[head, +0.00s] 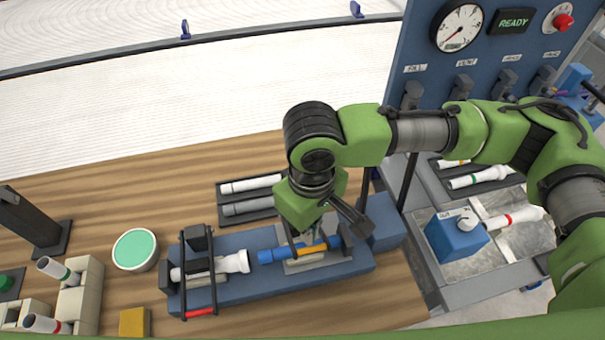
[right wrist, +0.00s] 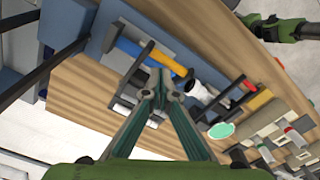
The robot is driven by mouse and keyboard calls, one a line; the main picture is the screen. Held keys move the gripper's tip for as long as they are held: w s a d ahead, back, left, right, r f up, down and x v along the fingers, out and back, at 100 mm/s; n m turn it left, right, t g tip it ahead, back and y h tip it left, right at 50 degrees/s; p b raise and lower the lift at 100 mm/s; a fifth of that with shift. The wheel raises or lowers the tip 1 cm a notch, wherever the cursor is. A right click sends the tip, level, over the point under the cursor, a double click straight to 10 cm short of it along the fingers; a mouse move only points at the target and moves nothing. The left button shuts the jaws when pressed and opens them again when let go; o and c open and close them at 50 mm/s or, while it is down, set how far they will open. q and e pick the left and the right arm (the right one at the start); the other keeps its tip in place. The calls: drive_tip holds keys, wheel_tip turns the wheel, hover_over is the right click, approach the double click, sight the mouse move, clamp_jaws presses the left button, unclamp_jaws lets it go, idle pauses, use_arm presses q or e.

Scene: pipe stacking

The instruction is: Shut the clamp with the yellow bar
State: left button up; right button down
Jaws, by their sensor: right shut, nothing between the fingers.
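The clamp with the yellow bar (head: 313,248) stands on the right part of a blue bed (head: 235,297). Its bar also shows in the right wrist view (right wrist: 130,46), beside a blue rod (right wrist: 168,64). In the head view the blue rod (head: 264,256) lies along the bed. My right gripper (head: 298,244) is shut and empty, above the clamp in the head view and partly hiding it. In the right wrist view its closed fingertips (right wrist: 160,88) appear beside the bar; contact is unclear. The clamp's exact angle is hard to tell. My left gripper (right wrist: 252,18) shows only small in the wrist view.
A second clamp with a red bar (head: 201,312) spans a white pipe (head: 234,262) on the left. A tray of pipes (head: 222,213) lies behind the bed. A green-topped round dish (head: 135,249) and cream blocks (head: 88,290) stand left. A gauge panel (head: 425,70) rises at right.

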drive_tip(key=shift+s+f, duration=0.1)
drive_tip(key=shift+f, duration=0.05)
drive_tip(key=shift+s+d+f, duration=0.15)
drive_tip(key=shift+s+f, duration=0.55)
drive_tip(key=shift+s, duration=0.15)
drive_tip(key=shift+f, duration=0.1)
drive_tip(key=shift+s+d+f+b, duration=0.15)
drive_tip(key=shift+s+f+b, duration=0.2)
drive_tip(key=shift+s+f, duration=0.45)
drive_tip(key=shift+f, duration=0.25)
drive_tip(key=shift+s+d+f+b, duration=0.15)
drive_tip(key=shift+s+f+b, duration=0.3)
drive_tip(key=shift+f, duration=0.5)
drive_tip(key=shift+s, duration=0.1)
